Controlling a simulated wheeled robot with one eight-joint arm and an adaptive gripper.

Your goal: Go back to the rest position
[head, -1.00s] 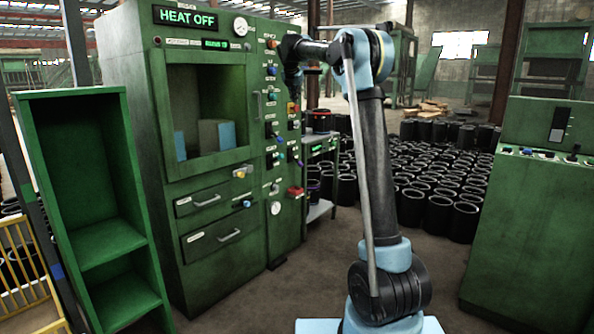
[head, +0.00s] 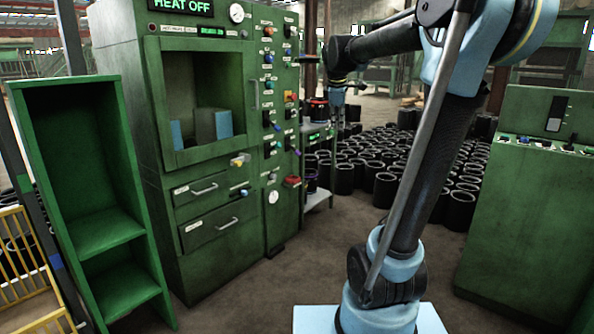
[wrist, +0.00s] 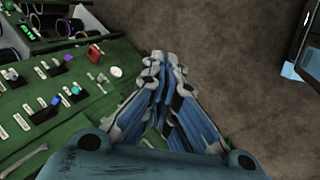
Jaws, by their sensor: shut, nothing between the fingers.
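My gripper (wrist: 165,62) is shut and empty in the wrist view, with its fingertips together. It points down past the edge of the green machine's control panel (wrist: 60,90) towards the brown floor (wrist: 215,60). In the head view my gripper (head: 337,112) hangs from my arm to the right of the green machine (head: 208,120), in front of the side shelf. Its fingers are small and dark there.
The machine's panel carries buttons, knobs and a red switch (wrist: 95,53). A side shelf (head: 318,197) with black sleeves stands beside it. Many black sleeves (head: 385,190) cover the floor behind. A green console (head: 530,210) stands at right, an empty green rack (head: 100,235) at left.

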